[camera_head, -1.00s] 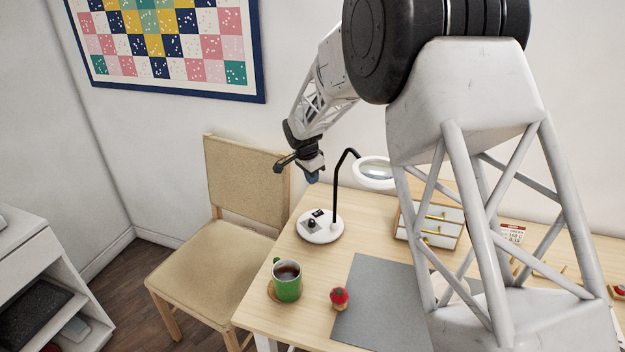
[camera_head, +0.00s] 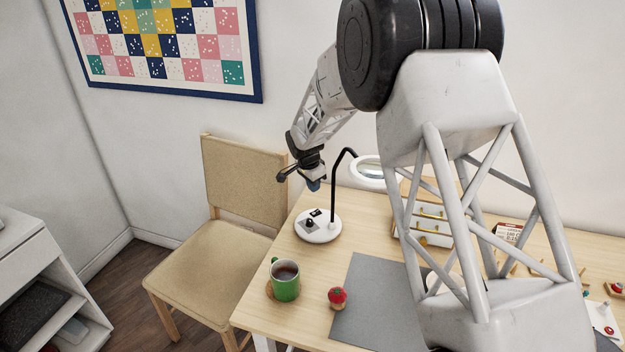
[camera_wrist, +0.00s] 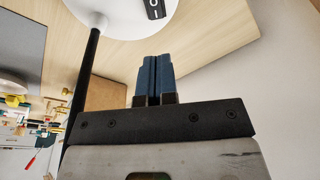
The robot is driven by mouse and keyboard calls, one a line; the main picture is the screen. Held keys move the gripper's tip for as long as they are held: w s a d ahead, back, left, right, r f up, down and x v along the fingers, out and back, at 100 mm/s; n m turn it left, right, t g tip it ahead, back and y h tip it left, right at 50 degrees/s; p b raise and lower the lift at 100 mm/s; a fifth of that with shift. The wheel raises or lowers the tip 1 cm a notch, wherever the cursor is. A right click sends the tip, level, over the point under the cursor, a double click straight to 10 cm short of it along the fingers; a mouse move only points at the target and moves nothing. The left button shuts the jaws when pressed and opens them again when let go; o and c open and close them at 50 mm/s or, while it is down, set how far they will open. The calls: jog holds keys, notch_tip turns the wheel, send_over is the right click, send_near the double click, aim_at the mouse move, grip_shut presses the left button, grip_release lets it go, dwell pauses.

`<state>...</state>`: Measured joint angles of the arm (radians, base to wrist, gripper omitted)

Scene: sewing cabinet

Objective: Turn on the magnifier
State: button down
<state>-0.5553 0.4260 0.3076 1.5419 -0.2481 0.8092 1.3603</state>
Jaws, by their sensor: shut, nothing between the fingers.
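The magnifier is a lamp with a round white base (camera_head: 326,234), a thin black bent stem (camera_head: 334,190) and a white ring lens (camera_head: 367,172), partly behind my arm. The base carries a dark rocker switch (camera_head: 316,212) and a small black knob on a grey plate (camera_head: 309,224). In the wrist view, the rocker switch (camera_wrist: 155,9) with I and O marks shows at the top edge, just beyond my fingertips. My gripper (camera_head: 313,187) is shut and empty, above and behind the base. Its blue fingers (camera_wrist: 155,75) are together and point toward the base; they look apart from it.
A green mug (camera_head: 285,280) on a coaster and a red pincushion (camera_head: 337,297) stand at the table's front. A grey mat (camera_head: 375,305) lies beside them. Small drawers (camera_head: 430,225) stand right of the lamp. A chair (camera_head: 215,270) is left of the table.

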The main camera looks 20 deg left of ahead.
aim_at(319, 210)
jog(key=f, duration=0.3)
jog(key=w+f, duration=0.1)
jog(key=f, duration=0.2)
jog(key=d+f, duration=0.1)
jog(key=f, duration=0.2)
jog(key=shift+w+f, duration=0.1)
jog(key=shift+w, duration=0.1)
